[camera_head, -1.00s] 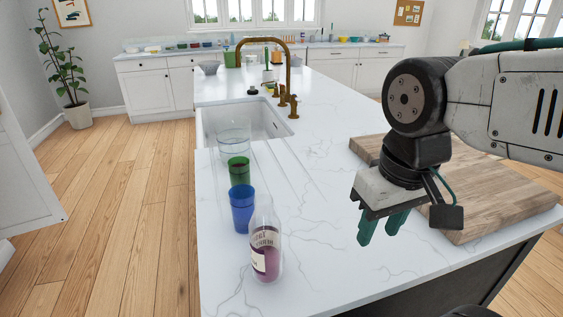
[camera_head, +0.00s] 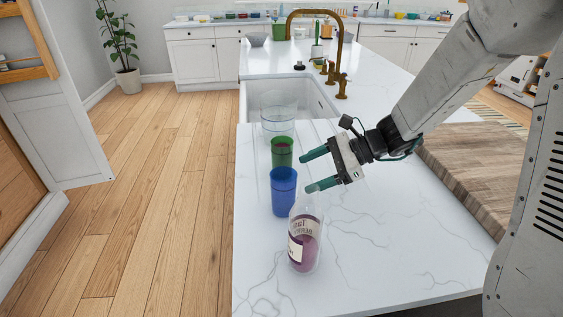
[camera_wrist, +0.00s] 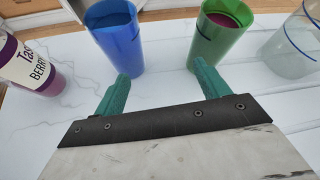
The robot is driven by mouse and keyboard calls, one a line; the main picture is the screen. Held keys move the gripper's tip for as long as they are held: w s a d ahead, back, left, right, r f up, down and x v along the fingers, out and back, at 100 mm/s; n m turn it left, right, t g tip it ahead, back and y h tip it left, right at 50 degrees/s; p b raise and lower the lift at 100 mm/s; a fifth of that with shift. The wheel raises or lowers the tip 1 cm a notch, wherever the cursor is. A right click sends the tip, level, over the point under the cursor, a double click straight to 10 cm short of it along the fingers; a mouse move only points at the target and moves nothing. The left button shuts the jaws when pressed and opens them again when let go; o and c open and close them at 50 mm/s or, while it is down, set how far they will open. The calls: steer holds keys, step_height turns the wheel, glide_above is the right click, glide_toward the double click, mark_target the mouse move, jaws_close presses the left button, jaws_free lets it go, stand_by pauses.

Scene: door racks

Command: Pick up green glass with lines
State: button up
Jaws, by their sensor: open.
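The green glass (camera_head: 282,152) stands upright on the white marble counter, between a clear glass behind it and a blue glass in front. In the wrist view the green glass (camera_wrist: 217,35) shows dark lines and something dark red inside. My gripper (camera_head: 311,171) is open and empty, its teal fingers pointing left toward the row of glasses. In the wrist view my gripper (camera_wrist: 160,85) has its left finger near the base of the blue glass (camera_wrist: 118,38) and its right finger near the base of the green glass. The gap between the fingers lies between the two glasses.
The blue glass (camera_head: 284,191) and a berry drink bottle (camera_head: 304,240) stand nearer the front. The large clear glass (camera_head: 279,114) is behind the green one, by the sink (camera_head: 318,97). A wooden board (camera_head: 470,170) lies right. The counter's left edge is close to the glasses.

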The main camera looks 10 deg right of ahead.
mark_target(292, 156)
steer(key=w+m+t, duration=0.1)
steer(key=w+m, duration=0.1)
steer(key=w, duration=0.1)
steer(key=w+m+t, duration=0.2)
steer(key=w+m, duration=0.1)
steer(key=shift+d+y, duration=0.1)
steer(key=shift+y, duration=0.3)
steer(key=shift+w+a, duration=0.2)
steer(key=shift+a, duration=0.05)
steer(key=x, duration=0.7)
steer(key=c, duration=1.3)
steer(key=shift+o, duration=0.2)
steer(key=shift+r, duration=0.1)
steer(key=shift+r, duration=0.2)
